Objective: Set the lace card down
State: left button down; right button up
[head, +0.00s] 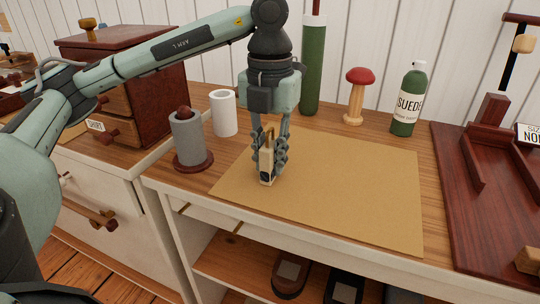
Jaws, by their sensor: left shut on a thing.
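My left gripper (270,152) points down over the tan mat (350,190) on the wooden bench top. It is shut on a small cream and dark piece (266,169), which appears to be the lace card, held upright between the fingers. The lower end of the card is at or just above the mat; I cannot tell whether it touches. The fingers hide part of the card. My right gripper is not in view.
A grey spool (187,138) on a dark red base and a white cylinder (223,113) stand left of the mat. A green tube (313,70), a red-topped wooden mushroom (356,97) and a suede bottle (408,103) stand behind. A dark red wooden stand (461,210) is at right. Most of the mat is clear.

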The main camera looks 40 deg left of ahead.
aim_at(271, 128)
pick_arm(q)
jog(key=c, duration=1.4)
grip_release()
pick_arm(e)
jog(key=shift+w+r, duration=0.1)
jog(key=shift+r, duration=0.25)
pick_arm(q)
notch_tip(271, 128, up, 8)
jog(key=shift+f+p, duration=0.2)
jog(key=shift+p, duration=0.55)
notch_tip(271, 128, up, 4)
jog(key=shift+f+p, duration=0.1)
jog(key=shift+p, duration=0.75)
jog(key=shift+r, duration=0.45)
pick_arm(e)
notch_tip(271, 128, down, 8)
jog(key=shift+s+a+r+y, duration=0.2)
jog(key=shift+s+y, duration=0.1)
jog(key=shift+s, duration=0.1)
